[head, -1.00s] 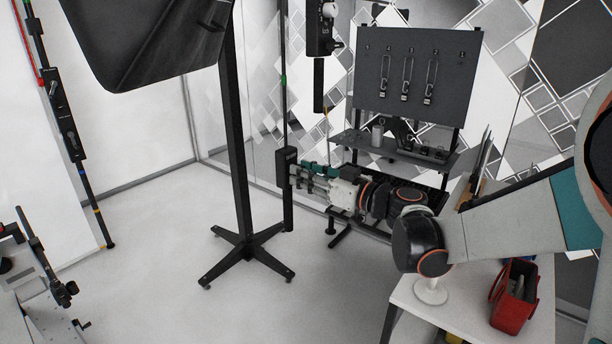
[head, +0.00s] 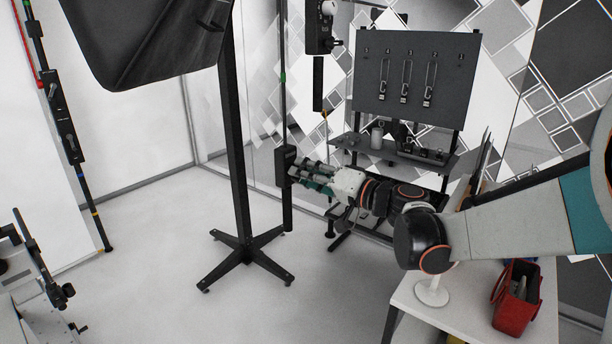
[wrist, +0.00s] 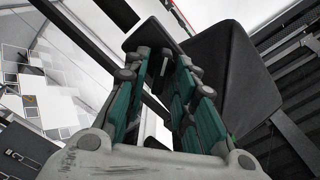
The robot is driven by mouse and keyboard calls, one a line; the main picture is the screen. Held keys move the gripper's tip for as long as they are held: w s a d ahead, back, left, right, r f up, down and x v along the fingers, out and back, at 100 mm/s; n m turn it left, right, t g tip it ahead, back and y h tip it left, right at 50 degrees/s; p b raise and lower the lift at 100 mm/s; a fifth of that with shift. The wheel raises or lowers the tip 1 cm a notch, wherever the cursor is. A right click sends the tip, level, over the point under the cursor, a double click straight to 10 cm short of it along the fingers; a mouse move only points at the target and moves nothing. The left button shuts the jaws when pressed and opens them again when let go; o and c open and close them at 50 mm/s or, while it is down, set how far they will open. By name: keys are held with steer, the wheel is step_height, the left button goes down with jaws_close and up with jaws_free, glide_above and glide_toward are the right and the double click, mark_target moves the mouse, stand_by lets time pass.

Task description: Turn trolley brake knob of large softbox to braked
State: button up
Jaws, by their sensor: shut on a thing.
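The large softbox (head: 150,40) hangs at the upper left in the head view, near a black stand with a cross-shaped foot. A black box (head: 281,160) sits low on a thin vertical pole to the right of the stand. My gripper (head: 296,173) reaches it from the right, with its fingertips against the box's side. In the wrist view, the teal-padded fingers of my gripper (wrist: 168,62) are closed in on the trolley brake knob, at the face of the dark box (wrist: 146,34). The knob is mostly hidden by the fingers, so its setting cannot be read.
The stand's foot (head: 245,258) spreads on the floor left of my gripper. A pegboard rack (head: 415,75) with shelves stands behind my arm. A white table (head: 455,315) with a red tool bag (head: 516,298) is at the lower right. The floor at centre left is clear.

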steer(key=shift+f+m+b, duration=0.2)
steer(key=shift+m+b, duration=0.2)
steer(key=shift+m, duration=3.2)
steer(key=o, duration=0.7)
steer(key=shift+d, duration=0.1)
steer(key=v, duration=1.2)
